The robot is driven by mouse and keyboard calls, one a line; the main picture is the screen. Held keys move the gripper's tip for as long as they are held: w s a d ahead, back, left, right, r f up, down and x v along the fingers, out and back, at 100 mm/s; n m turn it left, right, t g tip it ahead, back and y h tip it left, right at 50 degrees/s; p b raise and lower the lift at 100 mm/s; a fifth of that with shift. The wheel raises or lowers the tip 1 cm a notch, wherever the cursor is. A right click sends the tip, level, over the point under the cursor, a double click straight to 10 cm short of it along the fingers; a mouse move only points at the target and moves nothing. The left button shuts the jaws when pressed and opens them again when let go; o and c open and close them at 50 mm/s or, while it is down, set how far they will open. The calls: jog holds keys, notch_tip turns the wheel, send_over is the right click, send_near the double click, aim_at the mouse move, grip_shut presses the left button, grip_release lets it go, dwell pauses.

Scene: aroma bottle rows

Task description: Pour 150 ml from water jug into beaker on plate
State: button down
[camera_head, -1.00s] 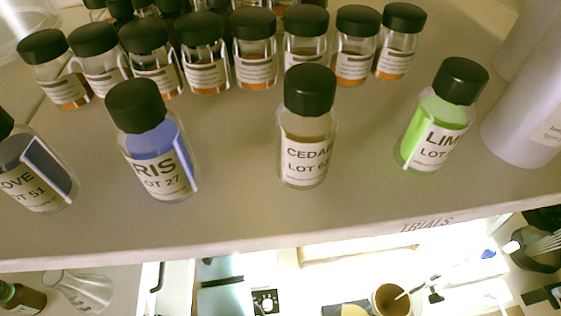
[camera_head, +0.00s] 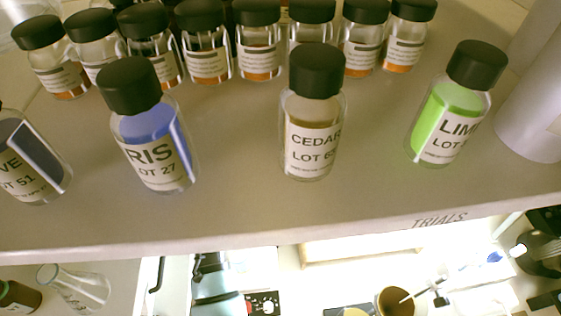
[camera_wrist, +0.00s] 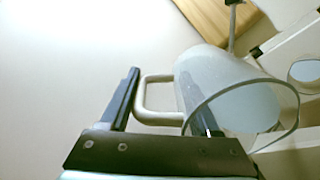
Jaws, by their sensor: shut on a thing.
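In the wrist view, my gripper (camera_wrist: 165,98) is shut on the pale handle of a clear, translucent jug (camera_wrist: 228,92). The jug lies tilted in the picture, with its wide round rim toward the lower right. One dark finger shows left of the handle; the other shows partly through the jug's glass. How much water is inside is hard to tell. I cannot make out the beaker or its plate with certainty. A round, pale rim (camera_wrist: 306,70) shows at the right edge of the wrist view, partly cut off.
In the head view, a shelf (camera_head: 240,215) bears labelled bottles, including blue (camera_head: 152,140), Cedar (camera_head: 313,135) and green (camera_head: 449,120), with several smaller vials behind. Below are a brown-filled cup (camera_head: 397,302), a clear flask (camera_head: 75,288) and a bright bench. A wooden piece (camera_wrist: 206,18) shows in the wrist view.

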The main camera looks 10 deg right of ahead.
jog(key=shift+a+r, duration=0.1)
jog(key=shift+a, duration=0.05)
jog(key=shift+r, duration=0.15)
jog(key=shift+p, duration=0.3)
jog(key=shift+s+a+t+h+b, duration=0.2)
jog(key=shift+t+h, duration=0.2)
jog(key=shift+h, duration=0.1)
jog(key=shift+s+a+t+h+b, duration=0.15)
jog(key=shift+a+t+h, duration=0.05)
jog(key=shift+t+h, duration=0.25)
dwell(6.5)
